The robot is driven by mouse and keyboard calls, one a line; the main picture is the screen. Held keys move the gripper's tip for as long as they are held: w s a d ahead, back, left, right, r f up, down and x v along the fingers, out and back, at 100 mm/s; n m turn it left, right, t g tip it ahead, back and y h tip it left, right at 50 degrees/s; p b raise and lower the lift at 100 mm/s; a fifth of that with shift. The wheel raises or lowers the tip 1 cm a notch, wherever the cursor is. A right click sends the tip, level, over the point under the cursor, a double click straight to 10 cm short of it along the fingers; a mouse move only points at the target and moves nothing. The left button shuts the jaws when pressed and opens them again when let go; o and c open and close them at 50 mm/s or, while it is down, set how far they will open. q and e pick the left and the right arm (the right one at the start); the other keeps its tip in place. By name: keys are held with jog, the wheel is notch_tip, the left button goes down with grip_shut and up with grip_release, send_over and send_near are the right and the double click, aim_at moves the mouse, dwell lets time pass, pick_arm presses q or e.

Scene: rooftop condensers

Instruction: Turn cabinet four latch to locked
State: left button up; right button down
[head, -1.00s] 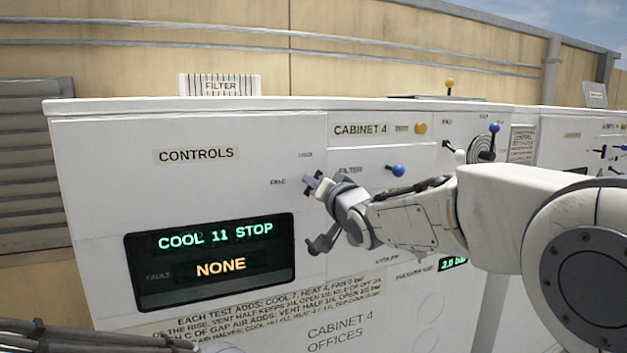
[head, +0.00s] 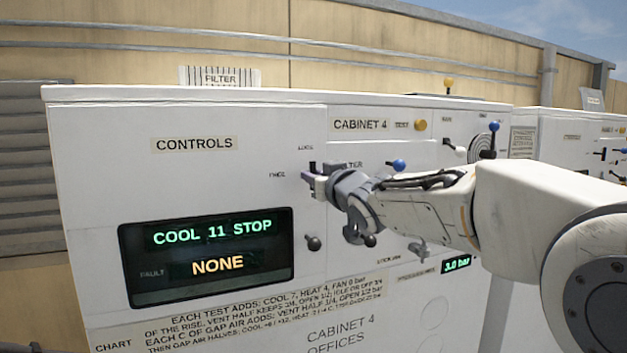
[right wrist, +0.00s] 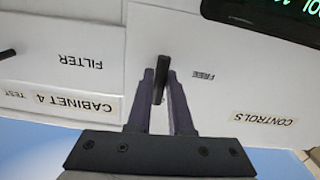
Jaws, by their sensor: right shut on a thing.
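The cabinet four latch shows as a dark handle (right wrist: 161,72) in the right wrist view, which is upside down relative to the cabinet. My right gripper (right wrist: 160,90) is shut on it, one finger on each side. In the head view my right gripper (head: 313,178) is at the cabinet front, right of the FREE label (head: 277,175) and below the LOCK label (head: 305,147). The gripper largely hides the latch there, so I cannot tell its exact angle. The FREE label (right wrist: 203,76) also shows in the wrist view. My left gripper is not in view.
Cabinet 4 (head: 90,170) carries a display (head: 207,256) reading COOL 11 STOP and NONE. A dark knob (head: 313,243) sits below the gripper. A blue knob (head: 398,165) and a yellow test button (head: 420,125) are to the right. A blue-tipped lever (head: 494,128) stands farther right.

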jog(key=n+b, duration=0.1)
jog(key=n, duration=0.4)
jog(key=shift+a+r+n+b, duration=0.1)
jog(key=shift+n+b, duration=0.3)
jog(key=shift+r+n+b, duration=0.1)
jog(key=shift+n+b, duration=0.4)
jog(key=shift+n, duration=1.8)
jog(key=shift+c, duration=1.4)
grip_release()
jog(key=shift+s, duration=0.1)
jog(key=v, duration=1)
jog(key=shift+s+d, duration=0.25)
